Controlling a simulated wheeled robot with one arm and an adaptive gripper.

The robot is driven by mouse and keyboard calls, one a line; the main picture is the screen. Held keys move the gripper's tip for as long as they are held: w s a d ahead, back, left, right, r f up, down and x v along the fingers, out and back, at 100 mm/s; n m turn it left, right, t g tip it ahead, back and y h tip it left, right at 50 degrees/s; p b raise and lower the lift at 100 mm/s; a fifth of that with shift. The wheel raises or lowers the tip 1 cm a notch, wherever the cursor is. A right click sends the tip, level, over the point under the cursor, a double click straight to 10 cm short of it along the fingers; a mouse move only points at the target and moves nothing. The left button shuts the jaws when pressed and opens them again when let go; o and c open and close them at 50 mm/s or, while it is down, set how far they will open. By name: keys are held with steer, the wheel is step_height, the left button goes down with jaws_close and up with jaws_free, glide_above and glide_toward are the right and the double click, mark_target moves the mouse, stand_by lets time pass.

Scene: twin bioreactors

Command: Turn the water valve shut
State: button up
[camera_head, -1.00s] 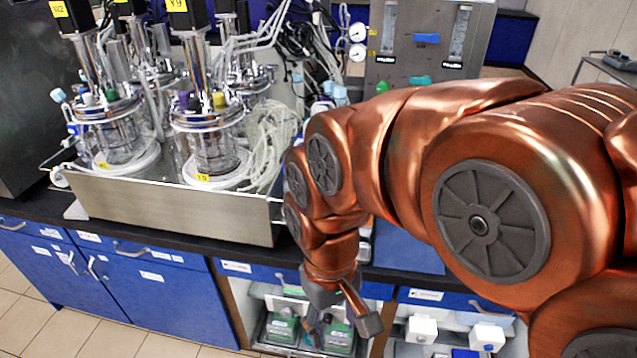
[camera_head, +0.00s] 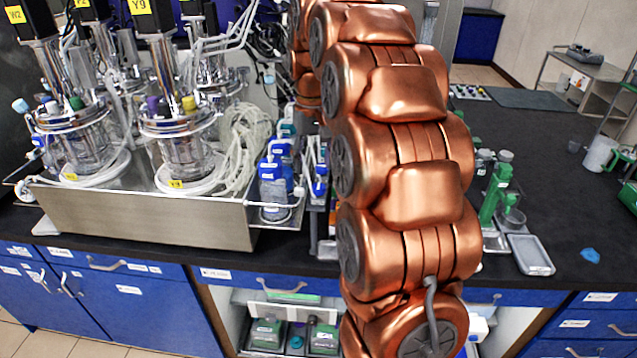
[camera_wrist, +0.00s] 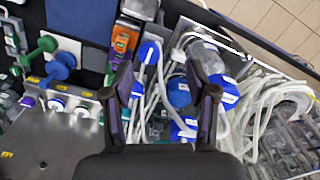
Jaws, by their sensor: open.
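In the wrist view my gripper (camera_wrist: 167,85) is open and empty, its two dark fingers apart over blue-capped bottles and pale tubing. A metal panel (camera_wrist: 45,140) with small yellow labels fills the lower left of that view. A blue handle (camera_wrist: 60,68) and a green handle (camera_wrist: 42,48) stick out from it, left of my gripper and apart from it. I cannot tell from the labels which one is the water valve. In the head view my arm covers the panel, and the gripper is hidden.
Glass bioreactors (camera_head: 185,150) stand in a steel tray (camera_head: 140,215) at left. Blue-capped bottles (camera_head: 272,185) and coiled tubing (camera_head: 243,140) lie between them and my arm. A green instrument (camera_head: 492,197) and grey dish (camera_head: 530,254) sit at right. The black bench (camera_head: 560,150) is mostly clear there.

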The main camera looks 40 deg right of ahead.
mark_target(319, 187)
steer(key=shift+w+d, duration=0.35)
steer(key=shift+d, duration=0.25)
steer(key=shift+w+d, duration=0.35)
steer(key=shift+d, duration=0.2)
steer(key=shift+f+p, duration=1.25)
steer(key=shift+f, duration=2.6)
steer(key=shift+c, duration=0.2)
jaws_close()
